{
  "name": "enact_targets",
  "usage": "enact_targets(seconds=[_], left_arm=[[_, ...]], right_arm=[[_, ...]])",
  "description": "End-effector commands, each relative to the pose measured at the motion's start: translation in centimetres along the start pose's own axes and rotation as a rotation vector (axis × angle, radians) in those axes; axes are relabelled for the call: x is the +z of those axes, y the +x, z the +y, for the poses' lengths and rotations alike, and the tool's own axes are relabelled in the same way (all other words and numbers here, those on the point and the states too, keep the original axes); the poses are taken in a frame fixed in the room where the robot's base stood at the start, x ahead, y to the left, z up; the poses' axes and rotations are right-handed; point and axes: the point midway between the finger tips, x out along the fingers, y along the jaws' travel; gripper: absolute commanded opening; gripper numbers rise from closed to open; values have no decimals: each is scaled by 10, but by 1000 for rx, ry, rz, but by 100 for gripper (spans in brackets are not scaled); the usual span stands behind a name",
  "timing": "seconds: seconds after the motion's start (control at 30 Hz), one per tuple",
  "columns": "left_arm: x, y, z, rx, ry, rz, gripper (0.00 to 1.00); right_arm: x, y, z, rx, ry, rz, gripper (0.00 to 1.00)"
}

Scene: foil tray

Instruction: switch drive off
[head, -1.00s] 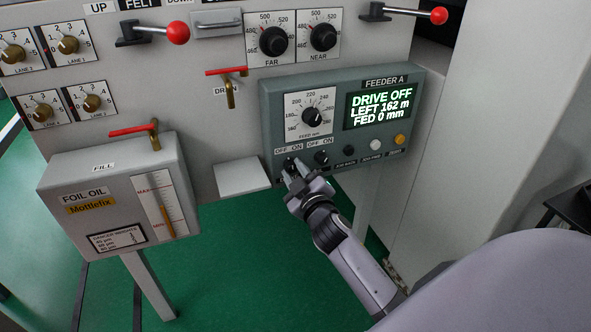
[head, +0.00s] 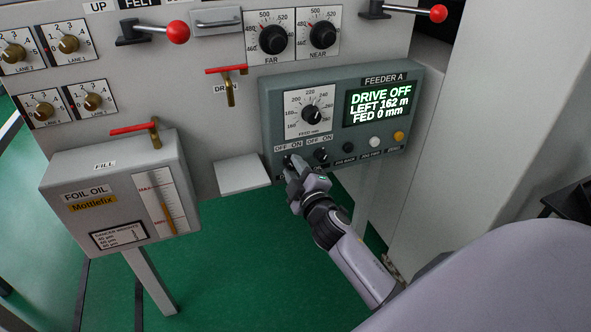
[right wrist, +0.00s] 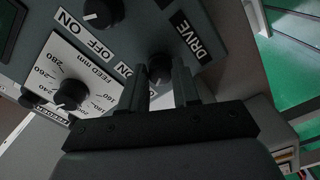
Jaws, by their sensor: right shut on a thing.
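The FEEDER A box (head: 272,110) is a grey-green panel, and its screen (head: 377,104) reads DRIVE OFF, LEFT 162 m, FED 0 mm. The black DRIVE switch knob (right wrist: 160,68) is at the panel's lower left, under OFF and ON labels. My right gripper (head: 291,168) is shut on this knob, one finger on each side, as the right wrist view shows (right wrist: 159,80). The fingers hide most of the knob in the head view, and its pointer cannot be read. My left gripper is not in view.
A second OFF/ON knob (head: 321,155) sits just right of the gripper, with a feed dial (head: 311,114) above and several buttons to the right. The foil oil box (head: 120,190) stands at left. A small grey shelf (head: 242,174) is between them.

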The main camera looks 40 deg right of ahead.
Motion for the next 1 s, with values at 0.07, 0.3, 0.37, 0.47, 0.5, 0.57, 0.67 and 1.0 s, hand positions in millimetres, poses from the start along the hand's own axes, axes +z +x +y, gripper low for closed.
enact_targets(seconds=[0.07, 0.3, 0.37, 0.47, 0.5, 0.57, 0.67, 1.0], left_arm=[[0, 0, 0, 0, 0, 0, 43], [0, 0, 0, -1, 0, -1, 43], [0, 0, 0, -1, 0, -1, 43], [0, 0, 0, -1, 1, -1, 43], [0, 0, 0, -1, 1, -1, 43], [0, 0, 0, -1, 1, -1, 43], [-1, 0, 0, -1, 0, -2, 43], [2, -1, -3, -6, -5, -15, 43]], right_arm=[[0, 0, 0, 1, -2, 1, 0], [0, 0, 0, 1, -1, 1, 56], [0, 0, 0, 1, 0, 1, 56], [0, 0, 0, 1, 0, 1, 56], [0, 0, 0, 1, 0, 1, 56], [0, -1, 0, 0, 1, 0, 56], [0, -6, 0, -1, 1, 0, 56], [0, -51, 0, -1, 2, -1, 56]])
